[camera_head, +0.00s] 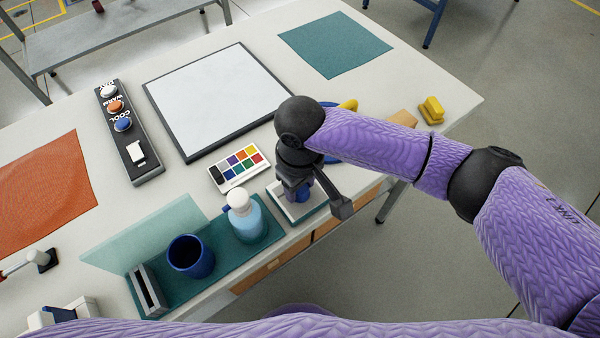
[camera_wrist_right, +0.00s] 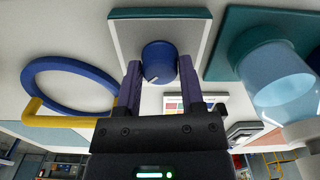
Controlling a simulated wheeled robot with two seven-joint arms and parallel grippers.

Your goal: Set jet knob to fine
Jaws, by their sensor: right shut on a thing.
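The jet knob (camera_wrist_right: 158,58) is a dark blue round knob with a white pointer line, on a pale dark-edged panel (camera_wrist_right: 190,28). The panel also shows in the head view, at the table's front edge (camera_head: 285,208). My right gripper (camera_head: 302,192) reaches down over it, and the knob is mostly hidden behind it there. In the right wrist view my right gripper (camera_wrist_right: 160,72) has its two purple fingers on either side of the knob, shut on it. The white line points towards the gripper and slightly left. No fine marking is readable. My left gripper is not in view.
A soap-type bottle (camera_head: 245,215) and blue cup (camera_head: 191,256) stand on a teal tray (camera_head: 222,262) left of the panel. A colour palette (camera_head: 239,167) lies behind. A blue ring (camera_wrist_right: 50,75) and yellow handle (camera_wrist_right: 60,118) are close to the right gripper.

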